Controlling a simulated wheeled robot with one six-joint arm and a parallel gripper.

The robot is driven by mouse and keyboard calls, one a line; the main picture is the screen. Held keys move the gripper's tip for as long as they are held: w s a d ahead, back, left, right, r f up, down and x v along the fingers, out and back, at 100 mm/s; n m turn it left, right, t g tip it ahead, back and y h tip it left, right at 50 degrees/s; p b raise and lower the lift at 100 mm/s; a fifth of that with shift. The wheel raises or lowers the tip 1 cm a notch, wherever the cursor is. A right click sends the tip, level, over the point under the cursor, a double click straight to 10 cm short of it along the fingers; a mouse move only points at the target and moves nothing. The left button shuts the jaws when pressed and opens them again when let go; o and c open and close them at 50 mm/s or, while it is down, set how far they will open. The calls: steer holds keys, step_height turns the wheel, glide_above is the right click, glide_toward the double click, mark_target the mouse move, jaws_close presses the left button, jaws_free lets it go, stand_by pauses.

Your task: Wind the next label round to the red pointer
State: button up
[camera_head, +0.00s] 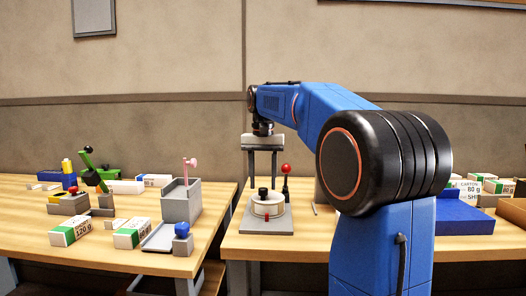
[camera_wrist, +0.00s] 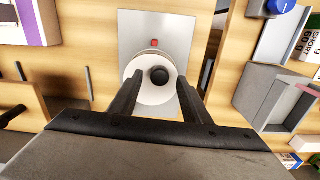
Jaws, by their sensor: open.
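A round white dial (camera_wrist: 153,85) with a black knob (camera_wrist: 159,75) sits on a grey plate (camera_wrist: 180,30) in the wrist view. A small red pointer (camera_wrist: 154,43) is on the plate just beyond the dial's rim. In the head view the dial (camera_head: 275,209) and its knob (camera_head: 262,192) stand near the front of the right table. My gripper (camera_head: 262,177) is open and empty above the knob, fingers pointing down. In the wrist view its fingers (camera_wrist: 158,80) appear on either side of the knob. I cannot read any label on the dial; the fingers cover part of it.
A lever with a red ball (camera_head: 286,169) stands close behind the dial. A blue block (camera_head: 462,215) and several cartons are at the right. The left table holds several reams, a grey holder (camera_head: 181,203) and a blue knob (camera_head: 182,229). A gap separates the tables.

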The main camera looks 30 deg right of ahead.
step_height(320, 180, up, 16)
stand_by(0.5)
steer(key=shift+f, duration=0.15)
steer(key=s+a+f+n+t, duration=0.1)
steer(key=s+a+f+n, duration=0.1)
steer(key=s+a+f, duration=0.35)
steer(key=s+a+f+n+t, duration=0.1)
steer(key=s+a+f+n, duration=0.15)
steer(key=s+f, duration=0.65)
steer(key=s+a+f+n+t, duration=0.1)
steer(key=s+a+f, duration=0.1)
steer(key=s+f, duration=0.6)
steer(key=s+a+f+n+t, duration=0.1)
steer(key=s+f, duration=0.7)
steer(key=f, duration=0.8)
steer(key=shift+s+a+f+n+t, duration=0.15)
steer(key=shift+a+f+n+t, duration=0.25)
steer(key=shift+a, duration=0.55)
